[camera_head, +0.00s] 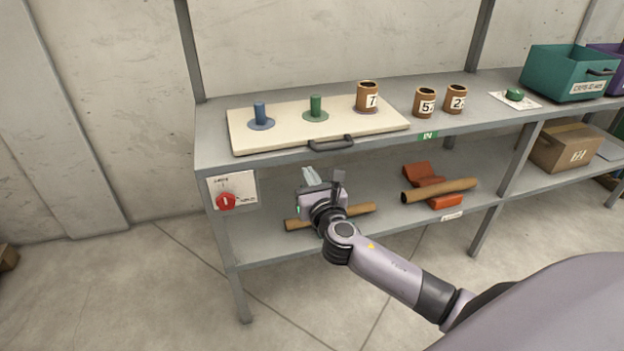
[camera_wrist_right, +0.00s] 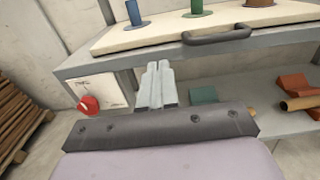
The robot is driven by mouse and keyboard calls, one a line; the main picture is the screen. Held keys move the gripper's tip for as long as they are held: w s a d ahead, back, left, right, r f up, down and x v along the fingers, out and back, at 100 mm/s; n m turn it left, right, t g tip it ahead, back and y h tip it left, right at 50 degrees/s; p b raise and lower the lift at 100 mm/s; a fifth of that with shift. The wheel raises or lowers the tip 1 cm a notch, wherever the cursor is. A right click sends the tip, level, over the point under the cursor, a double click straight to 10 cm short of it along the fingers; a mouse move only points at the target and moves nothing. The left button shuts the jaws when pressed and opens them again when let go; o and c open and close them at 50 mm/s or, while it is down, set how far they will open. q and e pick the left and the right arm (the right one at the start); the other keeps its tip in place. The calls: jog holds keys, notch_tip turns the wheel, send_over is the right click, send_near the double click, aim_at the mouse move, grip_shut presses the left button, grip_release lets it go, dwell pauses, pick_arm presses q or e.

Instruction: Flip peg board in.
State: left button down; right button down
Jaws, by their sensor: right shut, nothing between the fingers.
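The peg board (camera_head: 290,138) is a cream panel lying flat on the upper shelf, with a dark handle (camera_head: 331,144) on its front edge. It carries a blue peg (camera_head: 260,112), a green peg (camera_head: 315,105) and a third peg place covered by a brown tube labelled 7 (camera_head: 367,95). My right gripper (camera_head: 312,175) is shut and empty, in front of and below the board's front edge, left of the handle and apart from it. In the right wrist view, the shut fingers (camera_wrist_right: 155,82) point toward the shelf edge, with the handle (camera_wrist_right: 217,35) beyond to the right. My left gripper is out of view.
Tubes labelled 5 (camera_head: 424,103) and 2 (camera_head: 456,99) stand right of the board. A green knob (camera_head: 515,95) and teal bin (camera_head: 566,75) are farther right. A red rotary switch (camera_head: 226,201) hangs at the left front. Cardboard tubes (camera_head: 440,190) lie on the lower shelf.

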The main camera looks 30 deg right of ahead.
jog(key=shift+v, duration=0.9)
jog(key=shift+f, duration=0.1)
jog(key=s+a+f+m+g+y+p, duration=0.2)
jog(key=s+a+f+m+p, duration=0.1)
jog(key=s+m, duration=0.6)
jog(key=s+a+f+m+g+y+p, duration=0.2)
jog(key=s+a+f+m+p, duration=0.1)
jog(key=s+m, duration=0.6)
jog(key=s+a+f+m+g+y+p, duration=0.2)
jog(key=s+a+f+m+g+p, duration=0.1)
jog(key=s+m, duration=0.6)
jog(key=shift+a+f+m, duration=0.35)
jog(key=shift+f+m, duration=0.4)
jog(key=shift+m, duration=1.35)
jog(key=shift+s, duration=0.1)
